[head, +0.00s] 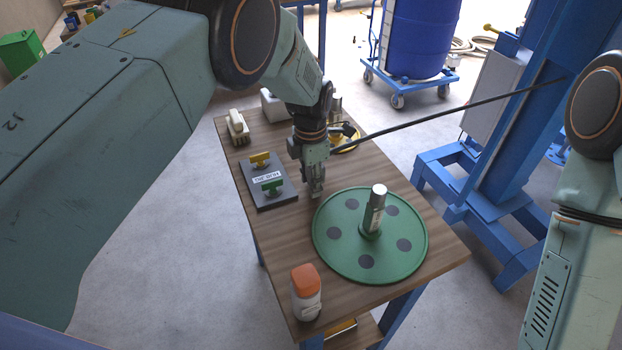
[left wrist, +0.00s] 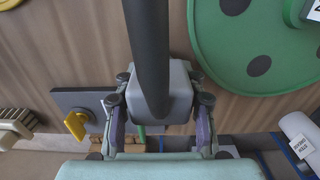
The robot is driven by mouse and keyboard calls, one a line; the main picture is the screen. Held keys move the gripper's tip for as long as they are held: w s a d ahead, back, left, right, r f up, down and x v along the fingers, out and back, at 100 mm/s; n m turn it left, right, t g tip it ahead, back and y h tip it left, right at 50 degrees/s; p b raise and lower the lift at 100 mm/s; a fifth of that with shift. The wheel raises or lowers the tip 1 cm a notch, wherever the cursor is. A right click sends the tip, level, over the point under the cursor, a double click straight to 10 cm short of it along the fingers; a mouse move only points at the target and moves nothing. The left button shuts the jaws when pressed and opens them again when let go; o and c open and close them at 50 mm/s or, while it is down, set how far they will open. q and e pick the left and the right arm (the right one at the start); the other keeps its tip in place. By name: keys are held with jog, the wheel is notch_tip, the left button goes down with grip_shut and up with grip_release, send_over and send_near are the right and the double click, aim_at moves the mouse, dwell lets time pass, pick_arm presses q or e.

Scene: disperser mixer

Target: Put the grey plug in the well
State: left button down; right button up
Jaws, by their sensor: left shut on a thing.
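My left gripper (head: 316,190) points down low over the wooden table, between the dark board (head: 282,200) and the green disc (head: 335,262). In the left wrist view its fingers (left wrist: 160,125) are shut on a grey block, which looks to be the grey plug (left wrist: 180,92). In the head view the plug is mostly hidden by the fingers. A thick dark bar (left wrist: 148,40) crosses in front of the plug in the wrist view. The board bears a yellow handle (head: 260,159), a green handle (head: 272,186) and a label. I cannot make out which opening is the well.
An orange-capped bottle (head: 306,295) stands at the near edge. A white brush (head: 237,127) and a yellow dish (head: 347,143) lie farther back. A long dark rod (head: 450,112) slants from beside the gripper toward the blue column.

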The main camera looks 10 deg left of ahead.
pick_arm(q)
jog(key=shift+f, duration=0.2)
jog(key=c, duration=0.9)
grip_release()
jog(key=shift+s+d+r, duration=0.1)
jog(key=shift+d, duration=0.05)
jog(key=shift+o, duration=0.5)
